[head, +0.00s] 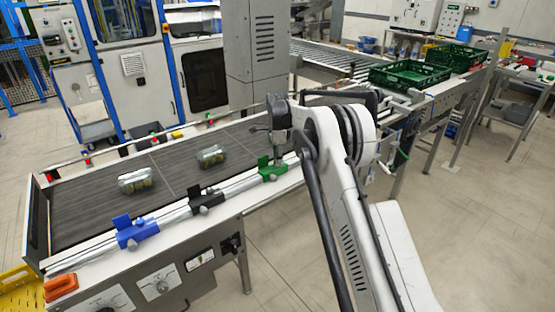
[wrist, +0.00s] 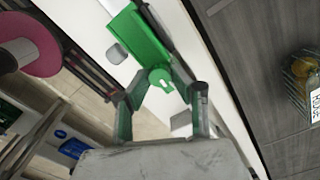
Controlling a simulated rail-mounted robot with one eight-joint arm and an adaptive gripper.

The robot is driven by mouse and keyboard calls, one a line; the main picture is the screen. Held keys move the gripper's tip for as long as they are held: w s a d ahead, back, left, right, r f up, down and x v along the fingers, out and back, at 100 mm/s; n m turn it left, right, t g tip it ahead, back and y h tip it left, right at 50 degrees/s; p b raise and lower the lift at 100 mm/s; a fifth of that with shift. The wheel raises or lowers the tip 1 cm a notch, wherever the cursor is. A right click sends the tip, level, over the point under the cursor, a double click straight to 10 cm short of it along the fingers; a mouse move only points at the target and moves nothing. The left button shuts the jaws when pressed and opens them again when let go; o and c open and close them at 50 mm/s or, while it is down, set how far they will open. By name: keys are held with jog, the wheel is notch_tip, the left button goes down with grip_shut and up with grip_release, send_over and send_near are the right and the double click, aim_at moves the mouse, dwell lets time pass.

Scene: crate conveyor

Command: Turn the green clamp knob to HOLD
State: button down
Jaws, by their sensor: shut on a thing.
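The green clamp (head: 272,173) sits on the silver rail along the near side of the conveyor, beneath my gripper. In the wrist view the clamp's green body (wrist: 138,38) runs toward the top. Its round green knob (wrist: 159,76), with a small pale mark, faces the camera. My gripper (wrist: 161,90) has one finger on each side of the knob and is shut on it. In the head view my gripper (head: 279,155) is partly hidden by my arm, and so is the knob. I cannot read any HOLD marking.
A black clamp (head: 206,203) and a blue clamp (head: 137,233) sit further left on the same rail. Two clear packs, one nearer (head: 138,180) and one further (head: 211,155), lie on the dark belt (head: 90,207). Green crates (head: 410,74) stand at the back right.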

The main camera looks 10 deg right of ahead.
jog(key=shift+n+b, duration=0.4)
jog(key=shift+b, duration=0.05)
jog(key=n+b, duration=0.2)
jog(key=n, duration=0.1)
jog(key=shift+f+n+b, duration=0.1)
jog(key=shift+n+b, duration=0.2)
jog(key=shift+b, duration=0.05)
jog(key=shift+n+b, duration=0.9)
jog(key=shift+n, duration=1.3)
jog(key=shift+w, duration=0.1)
jog(key=c, duration=1.5)
grip_release()
notch_tip(320, 180, up, 12)
jog(key=shift+r, duration=0.15)
